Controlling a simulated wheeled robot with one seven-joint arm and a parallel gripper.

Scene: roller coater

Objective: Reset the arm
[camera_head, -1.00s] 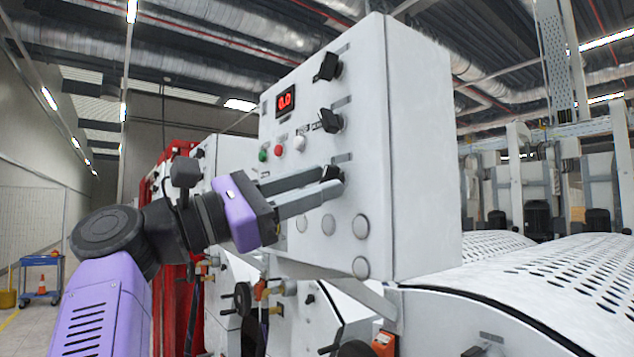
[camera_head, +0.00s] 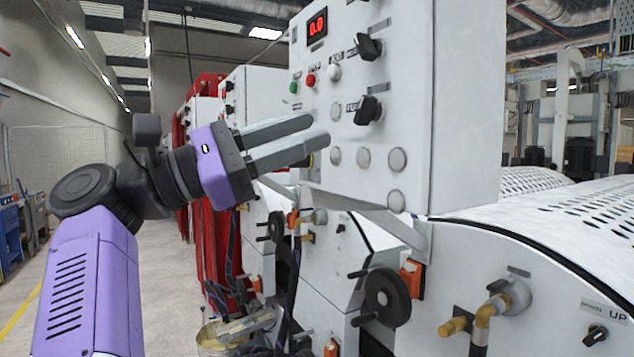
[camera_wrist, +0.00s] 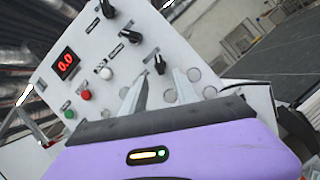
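My gripper (camera_head: 319,128) is in front of the lower part of a white control box (camera_head: 465,110). Its two grey fingers are apart, with nothing between them. The box carries a red display (camera_head: 317,25) reading 0.0 and black knobs; the lower knob (camera_head: 369,110) is right of the fingertips and apart from them in the picture. In the wrist view the fingers (camera_wrist: 160,88) point at the panel, with the lower knob (camera_wrist: 160,65) showing between and beyond them. The exact gap to the panel is hard to tell.
Green (camera_head: 294,88), red (camera_head: 311,80) and white (camera_head: 334,72) buttons sit left of the knobs. Below are a black handwheel (camera_head: 388,297), pipe fittings and a bucket (camera_head: 228,335). A perforated white cover (camera_head: 575,225) is at right. Open floor lies at left.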

